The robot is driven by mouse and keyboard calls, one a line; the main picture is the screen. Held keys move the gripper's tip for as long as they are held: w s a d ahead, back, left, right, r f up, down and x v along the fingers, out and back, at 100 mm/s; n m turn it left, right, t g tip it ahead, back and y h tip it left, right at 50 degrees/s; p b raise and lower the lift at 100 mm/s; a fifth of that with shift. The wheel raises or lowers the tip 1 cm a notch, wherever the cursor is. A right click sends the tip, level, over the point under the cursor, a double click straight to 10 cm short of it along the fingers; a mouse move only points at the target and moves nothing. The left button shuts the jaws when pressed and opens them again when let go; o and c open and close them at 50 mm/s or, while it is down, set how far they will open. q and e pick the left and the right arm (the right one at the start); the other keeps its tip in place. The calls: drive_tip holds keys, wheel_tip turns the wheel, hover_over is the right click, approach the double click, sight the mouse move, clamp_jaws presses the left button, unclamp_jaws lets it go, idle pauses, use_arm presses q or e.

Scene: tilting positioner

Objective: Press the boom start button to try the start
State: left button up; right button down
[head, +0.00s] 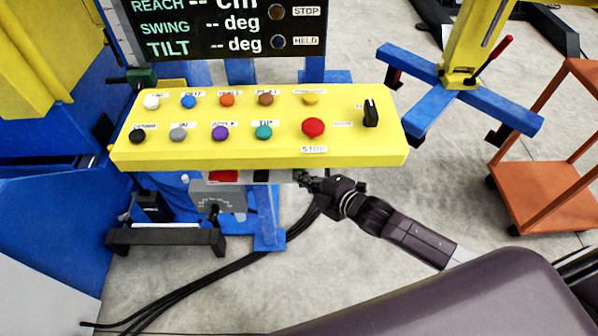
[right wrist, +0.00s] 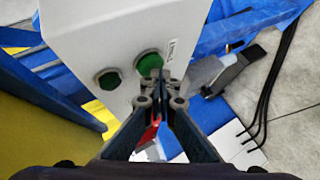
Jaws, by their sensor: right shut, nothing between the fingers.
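I cannot read which one is the boom start. My right gripper (right wrist: 160,76) is shut and empty, its tips in front of the second button; I cannot tell whether they touch it. In the head view my right gripper (head: 304,180) is under the front edge of the yellow panel, which hides most of the box. My left gripper is not in view.
The yellow panel (head: 180,155) carries several coloured buttons, a red stop button (head: 313,127) and a black switch (head: 370,113). A dark display (head: 215,35) stands behind it. An orange cart (head: 540,190) is at the right. Black cables (head: 225,270) lie on the floor.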

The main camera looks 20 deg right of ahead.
drive_tip(key=shift+s+a+p, duration=0.25)
drive_tip(key=shift+s+p, duration=0.25)
drive_tip(key=shift+s, duration=0.35)
drive_tip(key=s+p, duration=0.1)
drive_tip(key=s, duration=0.1)
drive_tip(key=s+a+p, duration=0.1)
drive_tip(key=s, duration=0.1)
drive_tip(key=shift+s+a, duration=0.15)
drive_tip(key=shift+s, duration=0.25)
idle(0.5)
